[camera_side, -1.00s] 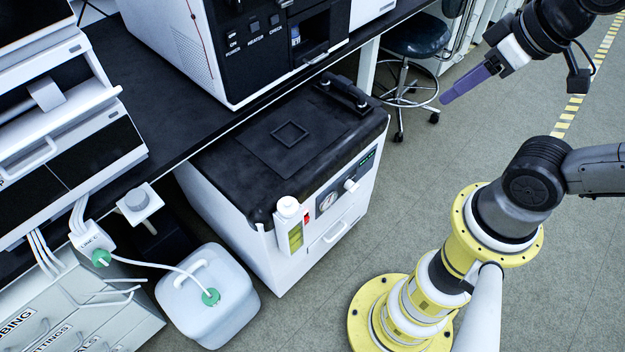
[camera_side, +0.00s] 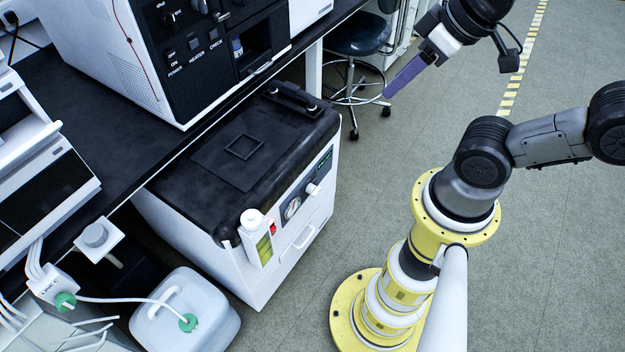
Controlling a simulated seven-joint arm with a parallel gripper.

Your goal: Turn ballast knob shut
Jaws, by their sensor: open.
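A small white knob (camera_side: 313,190), which looks like the ballast knob, sticks out of the front panel of a white pump cabinet with a black top (camera_side: 205,160). It sits right of a round gauge (camera_side: 292,208). Its turn position is too small to read. My gripper (camera_side: 388,94) has purple fingers and hangs in the air up and right of the knob in the picture, well apart from it. It is open, and nothing shows between the fingers, which overlap from this side.
A bottle with yellow-green liquid (camera_side: 264,248) stands at the cabinet's front corner. A jug (camera_side: 185,315) with a tube is at lower left. A grey knob (camera_side: 96,235) sits on a white plate. A stool (camera_side: 358,38) stands behind. The floor before the cabinet (camera_side: 340,235) is clear.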

